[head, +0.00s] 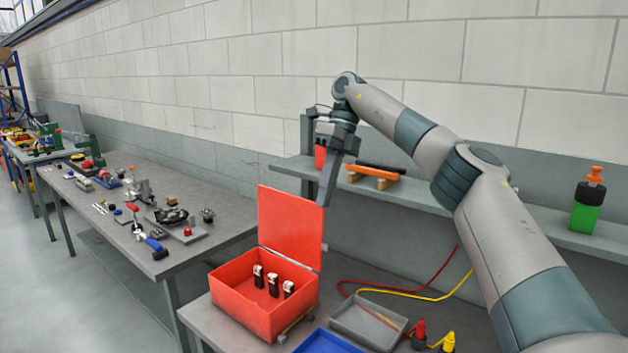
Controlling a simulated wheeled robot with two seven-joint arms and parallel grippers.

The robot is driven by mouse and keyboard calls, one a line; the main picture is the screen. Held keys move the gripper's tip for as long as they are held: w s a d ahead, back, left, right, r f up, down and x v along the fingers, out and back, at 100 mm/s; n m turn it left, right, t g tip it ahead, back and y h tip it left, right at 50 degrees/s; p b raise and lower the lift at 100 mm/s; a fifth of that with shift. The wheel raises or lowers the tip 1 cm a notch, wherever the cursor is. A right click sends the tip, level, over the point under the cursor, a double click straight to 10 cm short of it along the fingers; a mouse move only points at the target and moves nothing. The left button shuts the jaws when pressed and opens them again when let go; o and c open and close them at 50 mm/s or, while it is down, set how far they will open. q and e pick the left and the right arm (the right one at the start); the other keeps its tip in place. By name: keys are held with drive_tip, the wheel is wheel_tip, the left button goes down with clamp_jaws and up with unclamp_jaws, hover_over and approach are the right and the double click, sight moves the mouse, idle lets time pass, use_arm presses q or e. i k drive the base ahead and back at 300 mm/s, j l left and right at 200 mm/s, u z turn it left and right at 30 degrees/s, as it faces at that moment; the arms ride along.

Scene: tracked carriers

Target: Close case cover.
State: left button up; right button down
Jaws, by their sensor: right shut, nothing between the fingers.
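The red case (265,317) stands on the near bench with its box part open at the top. Its red cover (290,225) stands upright at the back edge of the box. Several small black and white items (273,285) stand inside the case. My right gripper (324,203) points down, shut and empty, in front of the wall shelf at the upper right edge of the cover. Whether it touches the cover I cannot tell. My left gripper is not in view.
A grey tray (362,322) and a blue tray (325,343) lie right of the case, with red and yellow cables (432,298) behind. A shelf (420,203) runs along the wall, holding a green block (584,217). A cluttered bench (128,215) stands at left.

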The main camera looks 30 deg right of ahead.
sight(290, 226)
drive_tip(key=i+l, duration=0.75)
